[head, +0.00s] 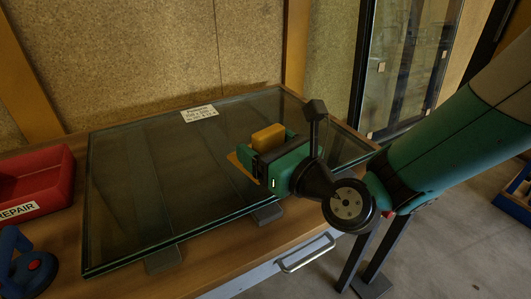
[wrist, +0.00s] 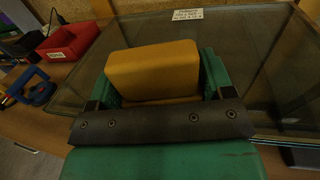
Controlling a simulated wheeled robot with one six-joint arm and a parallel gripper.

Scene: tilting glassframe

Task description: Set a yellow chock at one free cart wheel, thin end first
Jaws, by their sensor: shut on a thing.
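My gripper (head: 266,153) is shut on the yellow chock (head: 268,136), which sits between its green jaws. The gripper is over the glass pane on the bench; the gap below it is hard to judge. In the wrist view the chock (wrist: 153,68) shows as a broad yellow block between the two jaws, with its lower part hidden behind the dark gripper bar. A thin orange-yellow edge shows low at the left of the gripper in the head view; I cannot tell which end of the chock it is. No cart wheel is clearly visible in either view.
A glass pane (head: 140,215) covers most of the wooden bench, with a paper label (head: 199,114) on it. A red REPAIR bin (head: 38,178) and a blue suction lifter (head: 32,270) stand left. Upright framed glass (head: 400,70) stands behind right.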

